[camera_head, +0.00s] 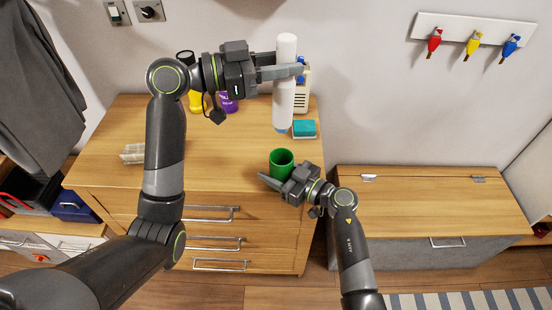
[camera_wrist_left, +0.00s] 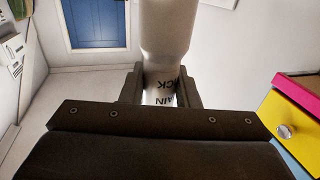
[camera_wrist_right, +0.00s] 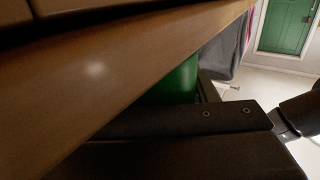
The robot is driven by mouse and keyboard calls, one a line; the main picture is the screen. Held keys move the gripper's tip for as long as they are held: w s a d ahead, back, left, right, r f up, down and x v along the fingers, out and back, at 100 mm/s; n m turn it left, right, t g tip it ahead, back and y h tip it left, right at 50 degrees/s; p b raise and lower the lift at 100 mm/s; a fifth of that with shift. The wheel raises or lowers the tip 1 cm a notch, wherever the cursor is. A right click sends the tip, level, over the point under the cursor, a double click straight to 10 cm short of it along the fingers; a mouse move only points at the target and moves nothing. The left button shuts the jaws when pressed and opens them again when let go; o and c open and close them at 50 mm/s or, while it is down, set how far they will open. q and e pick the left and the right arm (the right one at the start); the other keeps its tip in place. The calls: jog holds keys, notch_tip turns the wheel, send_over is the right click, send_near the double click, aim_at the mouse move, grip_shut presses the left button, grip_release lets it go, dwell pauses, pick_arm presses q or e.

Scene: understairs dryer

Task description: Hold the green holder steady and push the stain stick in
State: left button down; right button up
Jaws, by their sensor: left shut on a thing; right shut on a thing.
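The white stain stick (camera_head: 284,100) is upright in my left gripper (camera_head: 283,68), above the wooden chest of drawers. Its lower end shows a bluish tip, just above and behind the green holder in the head view. In the left wrist view the stick (camera_wrist_left: 168,30) stands between the fingers, with part of its upside-down lettering visible. The green holder (camera_head: 281,158) is an open-topped cup near the chest's front edge. My right gripper (camera_head: 280,180) is shut on it from the front. In the right wrist view the holder (camera_wrist_right: 178,84) is partly hidden by the gripper.
A teal sponge (camera_head: 304,129) lies right of the stick. Behind stand a cream container (camera_head: 303,92), a purple item (camera_head: 228,104) and a yellow bottle (camera_head: 195,100). A pale block (camera_head: 133,153) lies at left. A lidded bench (camera_head: 430,205) stands at right. The chest's middle is clear.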

aim_at(281, 100)
pick_arm(q)
jog(key=shift+f, duration=0.15)
jog(key=shift+h, duration=0.3)
jog(key=shift+a+f, duration=0.15)
jog(key=shift+f, duration=3.6)
notch_tip(281, 100, down, 11)
dwell(2.2)
jog(key=c, duration=1)
grip_release()
jog(key=v, duration=1.2)
jog(key=shift+w+r, duration=0.1)
